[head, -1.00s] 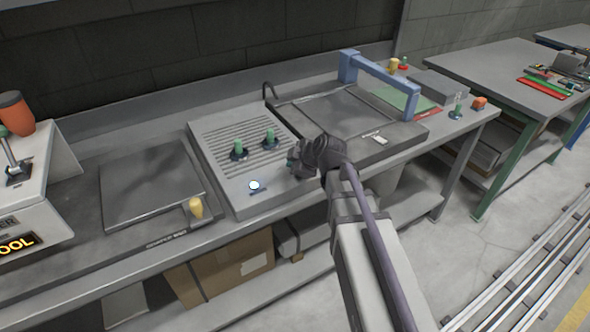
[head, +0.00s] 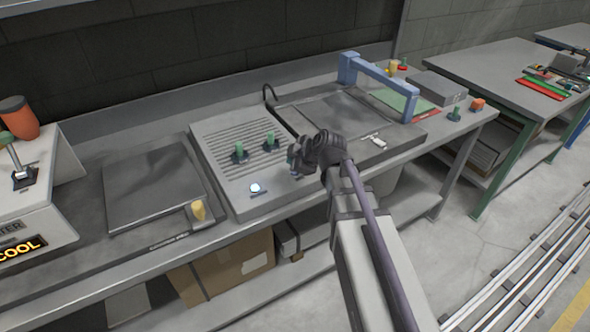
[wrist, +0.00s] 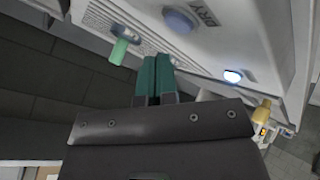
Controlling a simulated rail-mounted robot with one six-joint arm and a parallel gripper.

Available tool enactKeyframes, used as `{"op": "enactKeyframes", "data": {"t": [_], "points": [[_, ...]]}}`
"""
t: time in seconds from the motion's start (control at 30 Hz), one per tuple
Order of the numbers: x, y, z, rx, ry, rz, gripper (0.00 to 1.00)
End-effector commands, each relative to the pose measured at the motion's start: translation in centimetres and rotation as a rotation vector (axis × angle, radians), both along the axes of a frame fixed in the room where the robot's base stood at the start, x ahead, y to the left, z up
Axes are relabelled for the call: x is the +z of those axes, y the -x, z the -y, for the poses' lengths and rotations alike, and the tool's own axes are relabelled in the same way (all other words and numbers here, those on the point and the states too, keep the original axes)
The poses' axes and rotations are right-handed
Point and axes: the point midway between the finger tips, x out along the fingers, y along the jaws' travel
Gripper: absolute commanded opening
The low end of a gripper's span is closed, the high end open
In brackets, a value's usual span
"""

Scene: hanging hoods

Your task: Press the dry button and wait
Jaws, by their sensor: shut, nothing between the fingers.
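A round blue button (wrist: 180,21) with the printed word DRY beside it is on the pale panel (wrist: 230,32) in the wrist view. In the head view my arm seems to hide it. My gripper (wrist: 157,58) has its green fingers together and empty, close to the panel below the DRY button in the picture. I cannot tell whether the fingertips touch anything. In the head view my gripper (head: 295,160) is over the right front part of the ribbed grey unit (head: 222,130). A second, white-lit button (wrist: 233,76) is on the same panel; it also shows in the head view (head: 255,188).
A yellow knob (head: 197,210) is to the left. A box with a COOL display (head: 22,248) is at far left.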

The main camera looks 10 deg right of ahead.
Motion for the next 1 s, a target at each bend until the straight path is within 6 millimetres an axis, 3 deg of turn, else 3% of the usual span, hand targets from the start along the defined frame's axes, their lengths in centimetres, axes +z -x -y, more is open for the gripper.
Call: {"op": "enactKeyframes", "data": {"t": [0.03,0.37,1.0], "points": [[1.1,0.0,0.0,0.0,0.0,0.0,0.0],[4.3,0.0,0.0,0.0,0.0,0.0,0.0],[4.2,0.0,0.0,0.0,0.0,0.0,0.0]]}}
